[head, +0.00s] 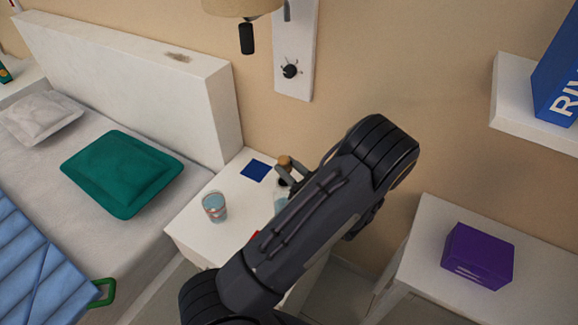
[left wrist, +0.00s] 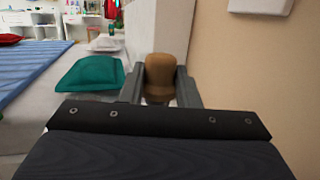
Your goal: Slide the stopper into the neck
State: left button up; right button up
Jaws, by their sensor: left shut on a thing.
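The stopper (head: 285,162) is a brown cork with a rounded top, above the back of the white bedside table. My left gripper (head: 287,178) is shut on it. In the left wrist view the stopper (left wrist: 166,72) stands upright between the two grey fingers (left wrist: 160,90). Below it in the head view, a pale bluish glass vessel (head: 281,199) shows in part beside my arm. My arm hides most of that vessel, and I cannot tell whether the stopper touches its neck. My right gripper is in neither view.
The bedside table (head: 237,203) also bears a glass of water (head: 215,206), a dark blue square (head: 256,171) and a partly hidden red thing (head: 254,236). The bed with a green cushion (head: 122,172) is left. A side table with a purple box (head: 477,256) is right.

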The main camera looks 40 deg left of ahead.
pick_arm(q)
jog(key=shift+f+b, duration=0.55)
jog(key=shift+f, duration=0.55)
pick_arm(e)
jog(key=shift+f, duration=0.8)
pick_arm(q)
jog(key=shift+p, duration=0.3)
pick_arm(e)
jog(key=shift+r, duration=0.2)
pick_arm(q)
jog(key=shift+f+b, duration=1.05)
jog(key=shift+f, duration=0.25)
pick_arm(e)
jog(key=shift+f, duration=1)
pick_arm(q)
jog(key=o, duration=1.1)
jog(key=v, duration=0.8)
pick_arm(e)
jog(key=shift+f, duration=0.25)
